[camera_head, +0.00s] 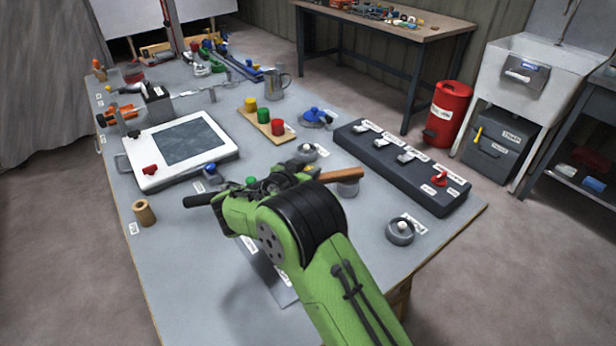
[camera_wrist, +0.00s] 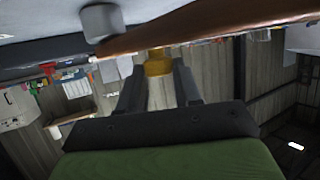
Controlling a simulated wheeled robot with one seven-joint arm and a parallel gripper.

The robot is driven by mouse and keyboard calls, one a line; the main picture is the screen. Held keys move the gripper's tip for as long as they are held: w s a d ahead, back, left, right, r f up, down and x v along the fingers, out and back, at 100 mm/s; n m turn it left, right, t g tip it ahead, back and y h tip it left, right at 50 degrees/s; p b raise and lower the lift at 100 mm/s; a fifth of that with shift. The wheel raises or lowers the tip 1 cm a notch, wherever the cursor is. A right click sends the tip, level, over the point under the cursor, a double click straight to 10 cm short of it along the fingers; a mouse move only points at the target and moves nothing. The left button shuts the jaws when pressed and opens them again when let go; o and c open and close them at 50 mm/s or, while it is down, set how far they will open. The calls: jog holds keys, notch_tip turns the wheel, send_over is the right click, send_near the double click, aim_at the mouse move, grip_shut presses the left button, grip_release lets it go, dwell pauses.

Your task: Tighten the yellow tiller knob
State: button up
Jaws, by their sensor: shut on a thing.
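The brown wooden tiller (camera_head: 342,174) juts out to the right beyond my gripper (camera_head: 303,174), above a grey round post (camera_head: 348,187). In the wrist view the tiller (camera_wrist: 220,27) crosses the top of the picture. The yellow knob (camera_wrist: 157,63) sits against the tiller there, between the two fingertips of my gripper (camera_wrist: 158,70). The gripper is shut on the knob, one dark finger on each side. In the head view my arm hides the knob and most of the fingers. How tight the knob is cannot be seen.
A dark block with levers and a red knob (camera_head: 410,165) lies to the right. A white-framed panel (camera_head: 178,150) is at the left. A board with coloured cylinders (camera_head: 262,124) stands behind. A grey round fitting (camera_head: 400,232) is near the right edge. The front-left tabletop is mostly clear.

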jog(key=shift+a+f+m+g+h, duration=0.1)
jog(key=shift+f+m+g+h, duration=0.1)
jog(key=shift+m+g+h, duration=0.15)
dwell(0.3)
jog(key=o, duration=1)
jog(key=shift+o, duration=0.2)
jog(key=shift+r, duration=0.1)
jog(key=p+v, duration=0.2)
jog(key=v, duration=1.3)
jog(key=shift+s, duration=0.35)
jog(key=shift+a, duration=0.15)
